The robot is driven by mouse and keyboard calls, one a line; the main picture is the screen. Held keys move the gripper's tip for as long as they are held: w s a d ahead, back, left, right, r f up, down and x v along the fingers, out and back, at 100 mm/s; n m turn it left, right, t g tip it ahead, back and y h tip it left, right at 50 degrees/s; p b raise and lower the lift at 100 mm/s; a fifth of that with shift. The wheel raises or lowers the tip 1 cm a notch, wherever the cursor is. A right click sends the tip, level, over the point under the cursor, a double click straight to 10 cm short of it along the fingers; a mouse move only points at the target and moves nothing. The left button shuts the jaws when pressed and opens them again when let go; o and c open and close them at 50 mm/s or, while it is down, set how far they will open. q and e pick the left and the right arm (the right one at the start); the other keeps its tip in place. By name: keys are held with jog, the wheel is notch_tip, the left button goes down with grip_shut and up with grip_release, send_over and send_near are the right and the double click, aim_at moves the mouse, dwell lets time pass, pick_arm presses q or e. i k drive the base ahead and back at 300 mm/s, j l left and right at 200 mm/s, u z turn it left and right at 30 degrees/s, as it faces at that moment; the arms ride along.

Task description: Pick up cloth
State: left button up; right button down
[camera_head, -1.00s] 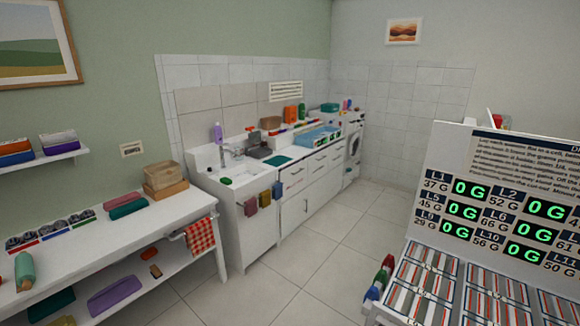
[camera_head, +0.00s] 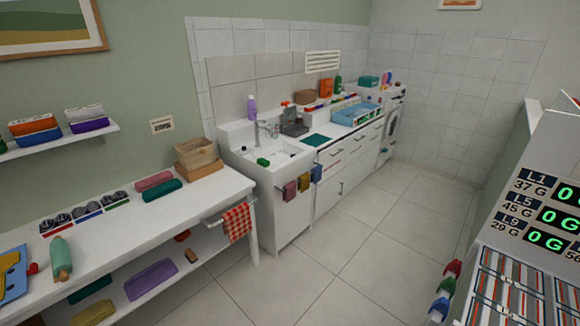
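A red and white checked cloth (camera_head: 237,222) hangs from a rail at the right end of the white table at left. Folded or rolled pink (camera_head: 154,181) and green (camera_head: 163,190) pieces, perhaps cloth, lie on the table. I cannot tell which cloth the task means. Neither of my grippers is in view.
The tiled floor (camera_head: 350,265) between is clear.

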aim_at(290, 193)
jog(key=i+j+u, duration=0.1)
jog(key=i+j, duration=0.15)
jog(key=i, duration=0.2)
jog(key=i+j+u, duration=0.1)
jog(key=i, duration=0.35)
jog(key=i+l+u, duration=0.1)
jog(key=i, duration=0.35)
jog(key=i+l+u, duration=0.1)
jog(key=i, duration=0.35)
jog(key=i+l, duration=0.2)
jog(key=i+l+u, duration=0.1)
jog(key=l, duration=0.35)
jog(key=i+l, duration=0.35)
jog(key=l, duration=0.2)
jog(key=i+l, duration=0.1)
jog(key=l, duration=0.2)
jog(key=i+l+u, duration=0.1)
jog(key=l, duration=0.25)
